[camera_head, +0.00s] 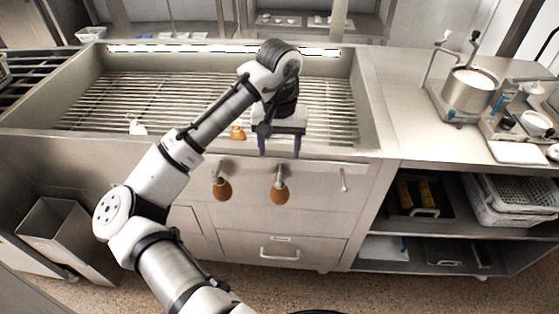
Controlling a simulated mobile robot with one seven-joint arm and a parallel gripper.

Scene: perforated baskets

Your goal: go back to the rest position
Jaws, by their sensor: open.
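My gripper (279,152) is in front of the steel counter unit, at the front edge of its grated basin. Its two purple-blue fingers point down and stand apart, with nothing between them. My arm reaches up from the bottom of the view and bends at the top before coming down to the gripper.
The grated basin (368,112) holds a small white item (137,127) and an orange-brown item (237,132). Two brown knobs, left (222,189) and right (279,193), stick out below. A pot (468,93) stands right. White perforated baskets (503,198) sit on the shelf. A bin (62,232) stands left.

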